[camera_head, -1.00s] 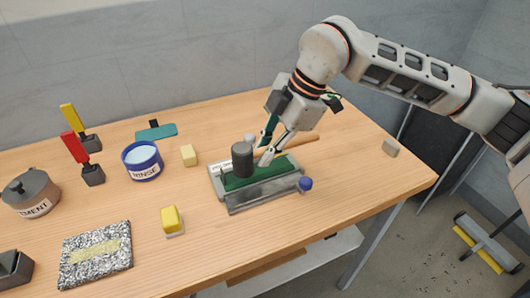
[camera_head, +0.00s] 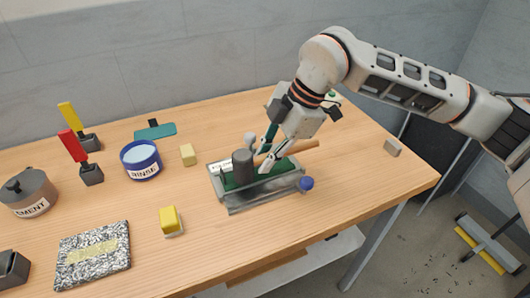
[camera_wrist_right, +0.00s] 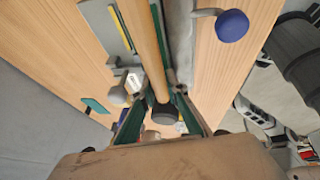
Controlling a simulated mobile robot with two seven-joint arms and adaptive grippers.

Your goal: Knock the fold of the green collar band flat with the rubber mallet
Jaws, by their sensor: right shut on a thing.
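The rubber mallet has a dark cylindrical head (camera_head: 243,166) and a wooden handle (camera_head: 300,147). My right gripper (camera_head: 265,163) is shut on the handle near the head. The mallet head stands over the left part of the green collar band (camera_head: 286,166), which lies in a grey metal tray-like fixture (camera_head: 262,199). I cannot tell whether the head touches the band, and the fold is hidden. In the right wrist view the handle (camera_wrist_right: 146,42) runs between the fingers to the head (camera_wrist_right: 165,113). My left gripper is not in view.
A blue knob (camera_head: 306,183) sits at the fixture's right end. A blue rinse pot (camera_head: 141,161), yellow blocks (camera_head: 169,219), a cement pot (camera_head: 28,193) and a speckled pad (camera_head: 93,256) stand to the left. The table's front right is clear.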

